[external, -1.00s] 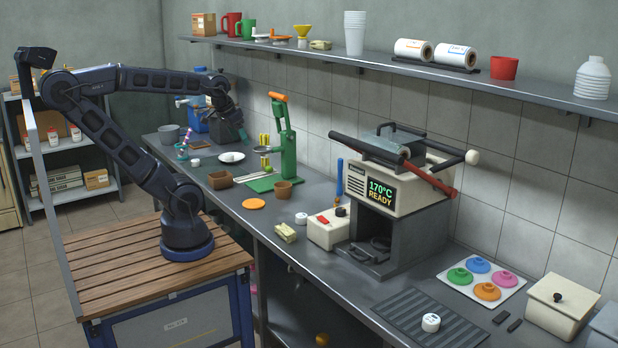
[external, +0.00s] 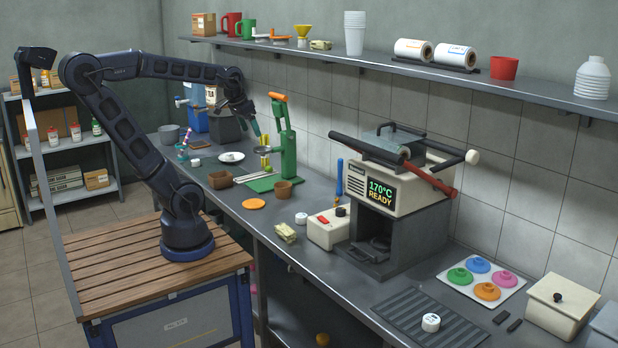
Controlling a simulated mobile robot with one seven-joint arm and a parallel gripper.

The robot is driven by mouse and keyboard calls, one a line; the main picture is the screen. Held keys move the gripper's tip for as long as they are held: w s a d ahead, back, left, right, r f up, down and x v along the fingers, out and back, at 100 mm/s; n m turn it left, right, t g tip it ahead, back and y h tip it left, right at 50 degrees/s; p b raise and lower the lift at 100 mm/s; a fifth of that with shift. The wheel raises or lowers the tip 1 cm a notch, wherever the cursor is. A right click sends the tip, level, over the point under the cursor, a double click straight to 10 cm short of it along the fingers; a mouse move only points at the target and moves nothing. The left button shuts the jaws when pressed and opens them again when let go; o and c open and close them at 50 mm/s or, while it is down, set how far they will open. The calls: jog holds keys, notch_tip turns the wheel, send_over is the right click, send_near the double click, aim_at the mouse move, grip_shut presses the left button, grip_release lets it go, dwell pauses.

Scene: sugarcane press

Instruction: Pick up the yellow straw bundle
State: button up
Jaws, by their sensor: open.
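A small group of upright yellow sticks, which looks like the yellow straw bundle (external: 265,143), stands on the counter just left of the green hand press (external: 287,155). My gripper (external: 256,129) is at the end of the raised arm, pointing down, just above and slightly left of the sticks in the picture. It is open and holds nothing that I can see. The fingers are small and dark, and their gap is hard to make out. I cannot tell the exact distance between the fingers and the sticks.
Dark and blue containers (external: 196,118) stand behind the arm. The heated machine (external: 400,190) is to the right. A shelf (external: 350,58) runs along the wall above.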

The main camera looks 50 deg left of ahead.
jog(key=w+a, duration=0.4)
jog(key=w, duration=0.3)
jog(key=w+a, duration=0.4)
jog(key=w, duration=0.3)
jog(key=n+t+y, duration=0.1)
jog(key=n, duration=0.1)
send_near(264, 134)
notch_tip(264, 134, down, 2)
jog(key=shift+w+x, duration=0.15)
jog(key=shift+x, duration=2.55)
jog(key=shift+w+x, duration=0.15)
jog(key=shift+x, duration=2.55)
jog(key=shift+r, duration=0.2)
jog(key=c, duration=1.3)
